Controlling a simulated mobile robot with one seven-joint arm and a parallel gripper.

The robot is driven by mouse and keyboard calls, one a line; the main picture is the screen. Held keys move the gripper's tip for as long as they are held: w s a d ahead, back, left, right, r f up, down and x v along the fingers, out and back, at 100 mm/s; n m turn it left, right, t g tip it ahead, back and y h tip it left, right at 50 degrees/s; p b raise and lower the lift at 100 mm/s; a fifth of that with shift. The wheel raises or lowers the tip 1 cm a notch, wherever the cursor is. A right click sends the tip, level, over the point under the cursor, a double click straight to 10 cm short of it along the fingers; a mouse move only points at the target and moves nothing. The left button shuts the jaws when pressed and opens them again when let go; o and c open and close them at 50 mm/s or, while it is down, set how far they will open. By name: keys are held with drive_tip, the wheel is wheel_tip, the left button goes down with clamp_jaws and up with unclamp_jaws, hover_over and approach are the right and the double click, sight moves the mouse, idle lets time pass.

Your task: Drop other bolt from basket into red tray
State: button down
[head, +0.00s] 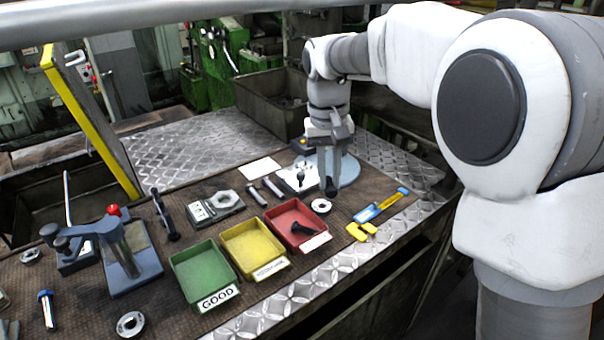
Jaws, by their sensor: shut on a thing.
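The red tray (288,212) stands on the bench in the middle of the view, and a dark bolt (302,229) lies inside it. The basket (262,118) is a dark metal bin with small dark parts in it, behind the bench. My gripper (329,188) points down over the far part of the bench, behind and to the right of the red tray. Its fingers are shut on a small dark bolt (331,186), mostly hidden between them. I cannot tell how high it is above the bench.
A yellow tray (238,232) and a green tray (190,250) stand left of the red one. A lever tool (118,250) stands at left.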

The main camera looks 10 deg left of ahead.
drive_tip(key=s+a+r+n, duration=0.1)
drive_tip(key=s+a+r, duration=0.15)
drive_tip(key=a, duration=0.25)
drive_tip(key=f+b, duration=0.5)
drive_tip(key=b, duration=0.1)
drive_tip(key=shift+w+f, duration=0.15)
drive_tip(key=shift+w, duration=0.05)
drive_tip(key=c, duration=0.8)
unclamp_jaws()
drive_tip(key=shift+o, duration=0.2)
wheel_tip(320, 180, up, 8)
drive_tip(key=p, duration=0.2)
drive_tip(key=shift+a+f, duration=0.15)
drive_tip(key=shift+f, duration=0.1)
